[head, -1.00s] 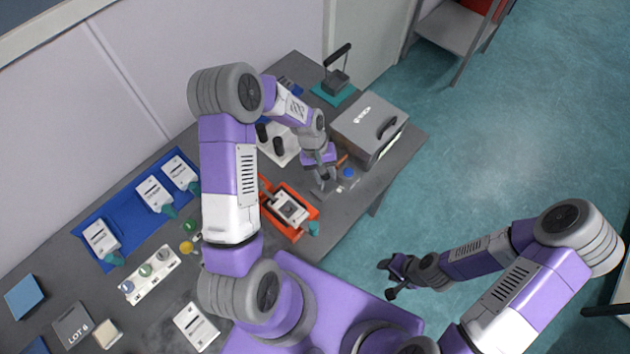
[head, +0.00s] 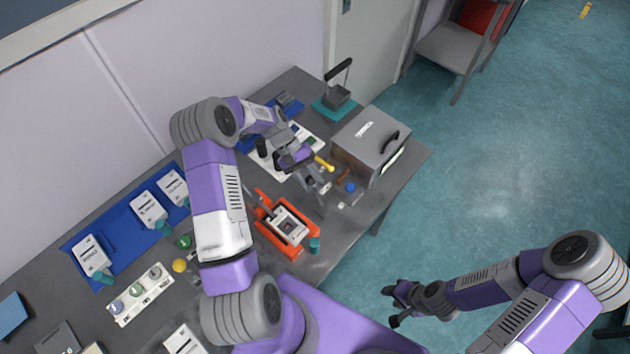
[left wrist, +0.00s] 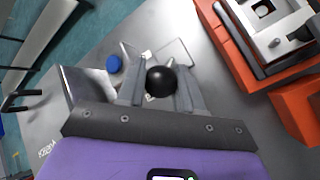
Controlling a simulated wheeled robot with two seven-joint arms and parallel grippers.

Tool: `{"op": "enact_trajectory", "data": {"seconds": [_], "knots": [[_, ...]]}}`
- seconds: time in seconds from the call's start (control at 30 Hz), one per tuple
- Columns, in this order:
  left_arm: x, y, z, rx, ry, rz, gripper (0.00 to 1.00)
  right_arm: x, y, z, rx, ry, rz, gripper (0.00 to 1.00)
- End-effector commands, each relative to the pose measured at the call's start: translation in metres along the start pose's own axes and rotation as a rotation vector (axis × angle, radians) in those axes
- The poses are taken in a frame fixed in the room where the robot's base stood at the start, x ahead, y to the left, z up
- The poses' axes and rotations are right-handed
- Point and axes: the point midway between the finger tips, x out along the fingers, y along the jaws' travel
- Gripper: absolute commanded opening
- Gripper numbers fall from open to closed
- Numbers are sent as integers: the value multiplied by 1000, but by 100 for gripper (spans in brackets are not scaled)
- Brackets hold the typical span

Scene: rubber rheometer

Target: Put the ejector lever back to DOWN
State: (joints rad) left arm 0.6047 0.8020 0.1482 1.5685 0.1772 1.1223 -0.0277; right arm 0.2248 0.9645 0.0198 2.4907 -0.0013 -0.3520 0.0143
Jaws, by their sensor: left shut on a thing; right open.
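My left gripper (head: 322,196) is between the orange tray and the grey box at the right end of the bench. In the left wrist view its two fingers (left wrist: 160,88) are shut around a black ball knob (left wrist: 161,81), which looks like the knob of the ejector lever. The lever's shaft is hidden below the knob, so I cannot tell its angle. My right gripper (head: 396,304) is open and empty over the floor, away from the bench.
A blue button (head: 350,187) is right beside the left gripper. The orange tray (head: 262,238) holds a white and grey block. The grey box (head: 368,140) stands behind on the right. A yellow handle (head: 324,163) is close to my left wrist.

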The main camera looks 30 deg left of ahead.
Motion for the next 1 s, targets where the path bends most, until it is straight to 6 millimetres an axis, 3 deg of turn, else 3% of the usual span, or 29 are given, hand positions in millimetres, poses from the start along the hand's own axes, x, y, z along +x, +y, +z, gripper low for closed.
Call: {"op": "enact_trajectory", "data": {"seconds": [0.33,0.37,0.5,0.83,1.0], "knots": [[0,-3,-3,-3,11,-6,0,0,0,0,0,0,0,43],[0,-3,-3,-3,10,-6,37,0,0,0,0,0,0,43],[0,-3,-3,-3,8,-6,58,0,0,0,0,0,0,43],[-3,-2,-2,-1,6,-4,58,1,0,0,0,0,0,43],[-25,-2,-3,-2,9,-4,58,3,1,0,0,0,0,43]]}}
